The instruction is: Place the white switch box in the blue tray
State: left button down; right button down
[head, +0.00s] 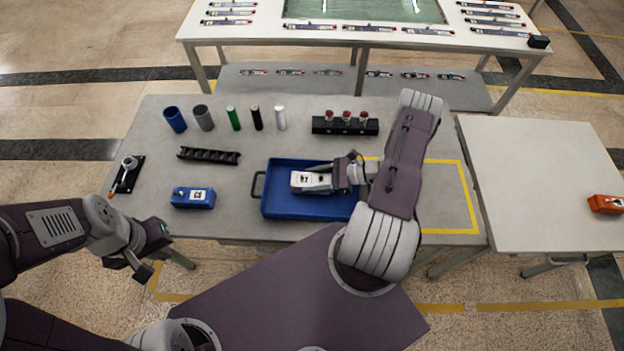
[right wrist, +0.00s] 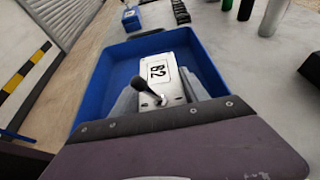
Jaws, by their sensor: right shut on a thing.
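The white switch box (head: 311,182) is over the blue tray (head: 290,208), within its outline in the head view. I cannot tell whether it touches the tray floor. In the right wrist view the switch box (right wrist: 158,76) shows a "B2" label and a black lever, with the blue tray (right wrist: 94,92) around it. My right gripper (head: 330,178) is shut on the switch box; its fingers lie along both sides of it in the wrist view. My left gripper (head: 150,256) is off the table's front left edge, empty, with its fingers apart.
A blue switch box (head: 193,197) sits left of the tray, below a black rack (head: 209,155). Several cylinders stand along the back, beside a black holder (head: 345,125). An orange box (head: 606,204) lies on the right table (head: 540,170). The yellow-outlined area right of the tray is partly clear.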

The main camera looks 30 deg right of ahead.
jog(key=shift+f, duration=0.2)
jog(key=c, duration=0.6)
grip_release()
jog(key=shift+r, duration=0.1)
jog(key=shift+r, duration=0.1)
jog(key=b+v, duration=0.2)
jog(key=v, duration=1)
jog(key=shift+s, duration=0.1)
